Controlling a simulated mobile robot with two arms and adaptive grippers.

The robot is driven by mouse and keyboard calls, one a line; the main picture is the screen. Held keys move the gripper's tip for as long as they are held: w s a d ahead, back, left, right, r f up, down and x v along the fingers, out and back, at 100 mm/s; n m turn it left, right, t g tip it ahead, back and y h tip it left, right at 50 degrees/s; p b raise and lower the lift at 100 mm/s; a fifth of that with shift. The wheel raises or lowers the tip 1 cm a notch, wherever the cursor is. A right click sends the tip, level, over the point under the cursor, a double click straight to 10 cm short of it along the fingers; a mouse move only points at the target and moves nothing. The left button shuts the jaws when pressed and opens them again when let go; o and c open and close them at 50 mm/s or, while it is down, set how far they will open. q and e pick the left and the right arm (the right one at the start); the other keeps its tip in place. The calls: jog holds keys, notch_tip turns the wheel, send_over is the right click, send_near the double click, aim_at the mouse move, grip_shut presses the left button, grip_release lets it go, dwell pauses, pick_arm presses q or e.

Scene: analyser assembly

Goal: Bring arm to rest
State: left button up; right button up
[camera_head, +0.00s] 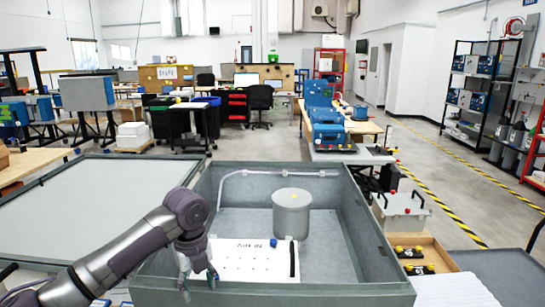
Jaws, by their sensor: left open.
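My left arm comes in from the lower left. Its gripper (198,284) points down at the left front part of an open grey case (350,225), over or near its front wall. The gripper is open, and I see nothing held between its fingers. The case holds a grey cylinder (292,214), a white panel with small holes (250,259) and a clear tube (270,173) along the back wall. My right gripper is not in view.
A flat grey lid or panel (90,205) lies left of the case. At the right are a white box with a handle (402,212) and a wooden tray with black and yellow parts (425,254). Shelves (485,85) stand along the right wall. The floor beyond is partly clear.

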pick_arm(q)
jog(key=s+d+f+n+t+h, duration=0.1)
jog(key=s+d+f+n+h, duration=0.1)
jog(key=s+d+f+n, duration=0.45)
jog(key=s+d+f+n+h, duration=0.1)
jog(key=s+d+f+n, duration=0.25)
jog(key=s+f, duration=0.5)
jog(key=s+a+f+n+t+y, duration=0.2)
jog(key=s+a+n+t+y, duration=0.1)
jog(key=s+a+n, duration=1.3)
notch_tip(320, 180, down, 29)
jog(key=s+d+g+b, duration=0.2)
jog(key=b, duration=0.2)
jog(key=s+a+f+g+b, duration=0.1)
jog(key=s+a+f+b, duration=0.1)
jog(key=s+f, duration=1.5)
notch_tip(320, 180, down, 3)
jog(key=shift+s+a+f+b, duration=0.2)
jog(key=shift+a+b, duration=0.1)
jog(key=shift+b, duration=0.05)
